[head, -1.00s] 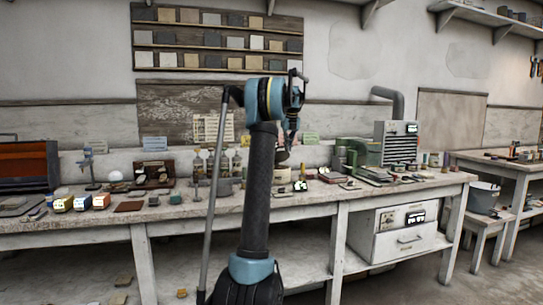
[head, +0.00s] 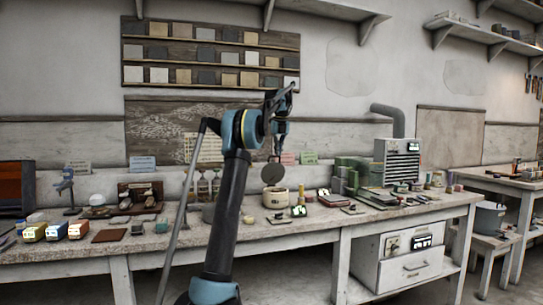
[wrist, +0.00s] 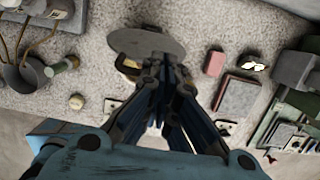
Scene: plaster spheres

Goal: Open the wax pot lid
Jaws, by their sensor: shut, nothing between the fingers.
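The wax pot (head: 275,198) is a cream round pot on the workbench, right of my arm in the head view. Its grey round lid (head: 272,174) stands raised and steeply tilted above the pot, leaving the front of the mouth uncovered. In the wrist view the lid (wrist: 140,42) is a grey disc just beyond my fingertips, and the pot is mostly hidden behind my fingers. My gripper (head: 277,152) is shut and empty, just above the lid; its fingers also show in the wrist view (wrist: 165,65). I cannot tell whether they touch the lid.
The workbench (head: 180,238) carries small paint blocks (head: 56,231) at left and glass-like stands behind my arm. A green machine (head: 350,172) and a grey ribbed unit (head: 398,160) stand at right. Small items lie close around the pot.

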